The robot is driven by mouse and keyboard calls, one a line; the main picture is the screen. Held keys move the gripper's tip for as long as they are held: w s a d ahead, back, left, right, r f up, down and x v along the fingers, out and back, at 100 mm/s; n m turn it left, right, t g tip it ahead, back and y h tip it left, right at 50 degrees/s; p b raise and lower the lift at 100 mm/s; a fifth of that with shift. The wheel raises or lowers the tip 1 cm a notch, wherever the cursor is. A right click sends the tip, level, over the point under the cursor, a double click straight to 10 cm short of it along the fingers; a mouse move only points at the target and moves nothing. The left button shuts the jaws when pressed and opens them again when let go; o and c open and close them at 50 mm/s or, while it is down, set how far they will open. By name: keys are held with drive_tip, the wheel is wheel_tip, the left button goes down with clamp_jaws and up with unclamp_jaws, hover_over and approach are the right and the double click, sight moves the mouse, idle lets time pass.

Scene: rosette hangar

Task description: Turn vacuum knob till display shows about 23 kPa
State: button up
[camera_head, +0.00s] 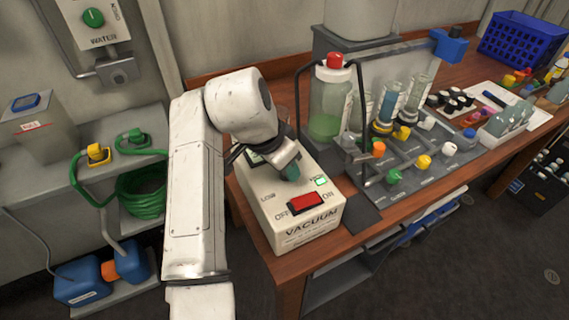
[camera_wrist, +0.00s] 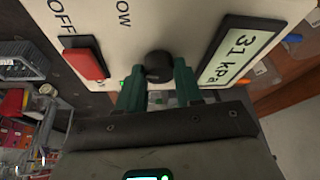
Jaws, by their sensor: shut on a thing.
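The white vacuum box (camera_head: 290,215) stands on the near left end of the wooden bench, marked VACUUM. Its top carries a red OFF/ON switch (camera_head: 306,202) and a green lit indicator (camera_head: 321,181). In the wrist view the dark round knob (camera_wrist: 158,66) sits between the green fingers of my gripper (camera_wrist: 158,78), which is shut on it. The display (camera_wrist: 238,54) reads 31 kPa in the wrist view. The red switch also shows there (camera_wrist: 84,60), with LOW printed between it and the knob. In the head view my gripper (camera_head: 290,172) and arm hide the knob and most of the display.
A bottle with a red cap and green liquid (camera_head: 327,105) stands just behind the box, with a black hose. A grey manifold board with coloured valves (camera_head: 420,160) lies to the right. A grey shelf with a green hose (camera_head: 142,192) stands left of my arm.

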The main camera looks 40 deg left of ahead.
drive_tip(key=o, duration=1)
drive_tip(key=shift+r, duration=0.1)
drive_tip(key=b+v, duration=0.1)
drive_tip(key=v, duration=0.9)
drive_tip(key=shift+s+r, duration=0.2)
drive_tip(key=shift+r, duration=0.05)
